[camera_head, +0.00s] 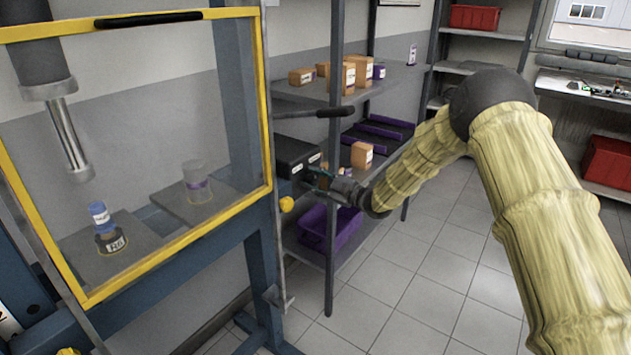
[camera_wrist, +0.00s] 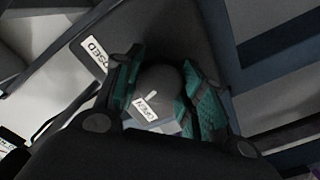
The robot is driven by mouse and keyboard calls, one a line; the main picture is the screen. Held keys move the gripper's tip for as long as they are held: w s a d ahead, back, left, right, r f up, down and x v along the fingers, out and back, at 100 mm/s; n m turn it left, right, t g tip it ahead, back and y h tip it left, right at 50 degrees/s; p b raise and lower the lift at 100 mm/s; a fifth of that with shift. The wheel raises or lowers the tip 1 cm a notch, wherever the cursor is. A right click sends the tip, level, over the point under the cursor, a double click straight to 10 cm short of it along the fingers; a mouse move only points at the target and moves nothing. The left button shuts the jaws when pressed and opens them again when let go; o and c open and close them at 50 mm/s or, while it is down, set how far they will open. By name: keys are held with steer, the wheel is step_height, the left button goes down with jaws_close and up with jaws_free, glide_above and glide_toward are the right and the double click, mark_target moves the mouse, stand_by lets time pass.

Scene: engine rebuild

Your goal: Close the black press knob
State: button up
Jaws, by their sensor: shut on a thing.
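The black press knob (camera_wrist: 158,80) is round and sits on a dark control box. It lies between the two green-padded fingers of my gripper (camera_wrist: 162,88), which is shut on it. A short white mark on the knob points toward the label reading OPEN (camera_wrist: 147,108). A second label, partly covered by a finger and ending in "OSED" (camera_wrist: 95,50), is at the upper left. In the head view my gripper (camera_head: 318,180) reaches the side of the black control box (camera_head: 296,152) beside the press. The knob itself cannot be made out there.
The yellow-framed press guard (camera_head: 268,100) stands at the left, with a black handle (camera_head: 318,112) jutting out. Behind my gripper are shelves with orange boxes (camera_head: 348,75) and a purple bin (camera_head: 330,228). Tiled floor (camera_head: 400,290) is free below my arm.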

steer(key=m, duration=0.5)
steer(key=shift+m+p, duration=0.4)
steer(key=shift+f+m+p, duration=0.1)
steer(key=shift+m+p, duration=0.35)
steer(key=shift+m, duration=1.75)
steer(key=o, duration=1)
steer(key=shift+o, duration=0.2)
steer(key=shift+s+d, duration=0.1)
steer(key=v, duration=1.2)
